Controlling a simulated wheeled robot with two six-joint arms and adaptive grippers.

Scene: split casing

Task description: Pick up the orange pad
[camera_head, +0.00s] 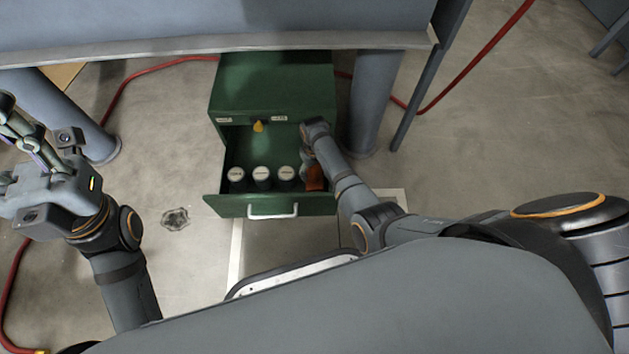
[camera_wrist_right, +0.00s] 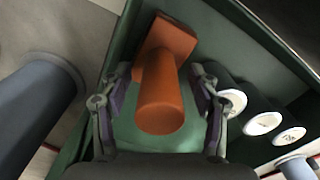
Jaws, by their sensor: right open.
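The orange pad (camera_head: 315,177) is in the right end of the open green drawer (camera_head: 232,209), partly hidden by my right arm in the head view. In the right wrist view the orange pad (camera_wrist_right: 163,85) shows a round handle and a square block. My right gripper (camera_head: 308,166) reaches down into the drawer. In the right wrist view its open fingers (camera_wrist_right: 163,78) stand on either side of the pad, with small gaps visible. My left gripper (camera_head: 18,125) is at the left edge of the head view, away from the drawer; its fingertips are not clear.
Several white-topped dark cylinders, such as the one at the left (camera_head: 236,174), stand in a row beside the pad. The green cabinet (camera_head: 270,85) stands under a grey table (camera_head: 200,42). A table leg (camera_head: 372,105) is close on the right. A red hose (camera_head: 470,70) lies on the floor.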

